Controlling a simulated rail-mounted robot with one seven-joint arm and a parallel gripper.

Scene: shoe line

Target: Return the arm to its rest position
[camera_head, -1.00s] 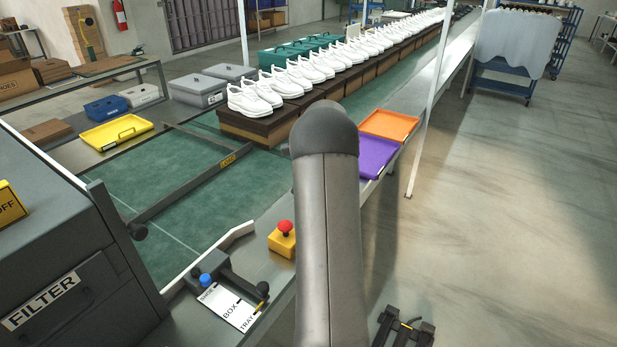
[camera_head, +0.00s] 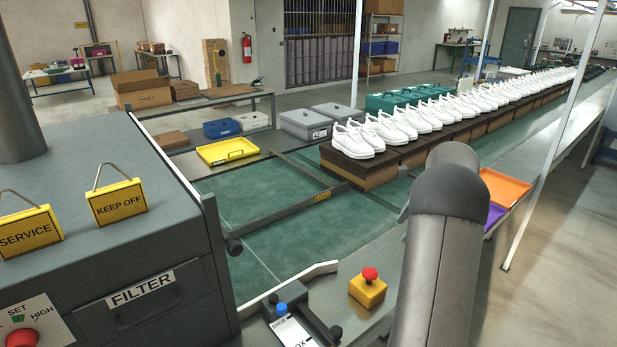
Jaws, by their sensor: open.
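My arm (camera_head: 434,265) rises from the bottom edge, right of centre, and bends at a rounded grey joint. Its upper link hides part of the belt edge and the purple tray behind it. My gripper does not show in this view, so its fingers cannot be seen.
A grey machine labelled FILTER (camera_head: 140,285) fills the left front. A red-topped yellow button box (camera_head: 368,288) stands left of my arm. White shoes on brown boxes (camera_head: 360,172) line the green belt (camera_head: 255,220). A yellow tray (camera_head: 228,151) and orange tray (camera_head: 505,187) lie at its sides.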

